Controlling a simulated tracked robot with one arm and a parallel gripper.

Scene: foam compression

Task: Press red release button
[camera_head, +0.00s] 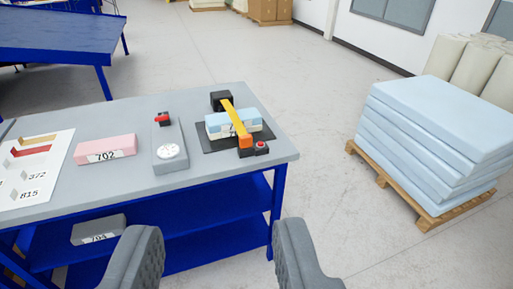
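A small red button (261,145) sits on a dark block at the front right of a black press plate (204,140) on the grey-topped table. Next to it, a yellow strap or bar (236,120) with an orange end (246,143) crosses a light blue and cream foam block (217,121), from a black block (221,99) at the back. Another red part (163,117) tops a grey device with a round white dial (168,152), left of the plate. My gripper (215,250) is open and empty at the bottom of the view, in front of the table and apart from the button.
A pink block labelled 702 (106,150) and a sample chart (35,170) lie on the table (208,178). A grey block (98,230) lies on the lower shelf. A pallet (437,218) of pale blue foam sheets (435,135) stands right. Floor between is clear.

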